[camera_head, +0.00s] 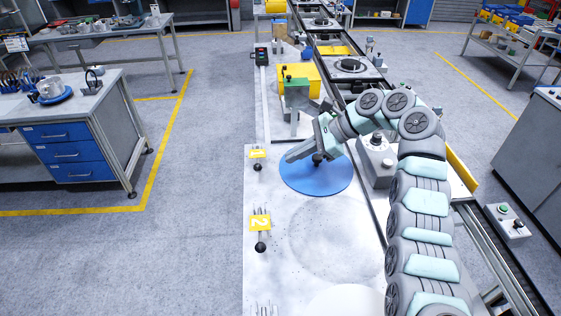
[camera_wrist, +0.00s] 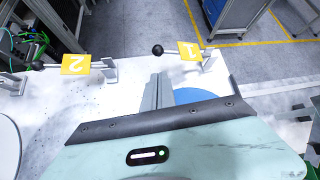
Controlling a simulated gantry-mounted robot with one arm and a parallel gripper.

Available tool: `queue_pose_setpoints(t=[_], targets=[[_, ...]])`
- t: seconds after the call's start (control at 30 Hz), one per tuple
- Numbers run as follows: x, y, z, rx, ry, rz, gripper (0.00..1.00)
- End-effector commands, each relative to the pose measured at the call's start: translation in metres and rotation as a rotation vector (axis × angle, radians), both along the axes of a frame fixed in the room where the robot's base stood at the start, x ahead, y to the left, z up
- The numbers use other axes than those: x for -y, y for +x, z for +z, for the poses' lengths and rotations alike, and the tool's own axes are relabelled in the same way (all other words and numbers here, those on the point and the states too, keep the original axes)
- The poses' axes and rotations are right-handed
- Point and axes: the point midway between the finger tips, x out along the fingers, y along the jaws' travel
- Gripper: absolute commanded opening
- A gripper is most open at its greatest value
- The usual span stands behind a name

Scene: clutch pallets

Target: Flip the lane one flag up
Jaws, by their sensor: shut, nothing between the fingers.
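The lane one flag is a yellow plate (camera_head: 257,153) marked 1 at the left edge of the white table, with a black ball knob (camera_head: 258,168) at its lever's end. In the wrist view the flag (camera_wrist: 189,50) sits beyond the fingers, its lever reaching left to the ball (camera_wrist: 157,49). My gripper (camera_head: 289,158) is shut and empty, to the right of the flag and apart from it, above a blue disc (camera_head: 316,184). In the wrist view my gripper (camera_wrist: 157,78) points towards the ball. I cannot tell the flag's exact tilt.
A second yellow flag (camera_head: 260,220), marked 2, stands nearer on the same edge; it shows in the wrist view (camera_wrist: 76,64). A yellow and green fixture (camera_head: 300,82) stands behind my gripper. A grey box (camera_head: 376,160) is to the right.

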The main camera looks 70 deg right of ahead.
Motion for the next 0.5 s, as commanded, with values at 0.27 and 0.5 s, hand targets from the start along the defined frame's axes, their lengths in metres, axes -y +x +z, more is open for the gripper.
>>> queue_pose_setpoints(t=[0.27, 0.5], targets=[[-0.009, 0.036, -0.030, 0.002, 0.002, 0.002, 0.00], [-0.015, 0.062, -0.053, 0.002, 0.004, 0.001, 0.00]])
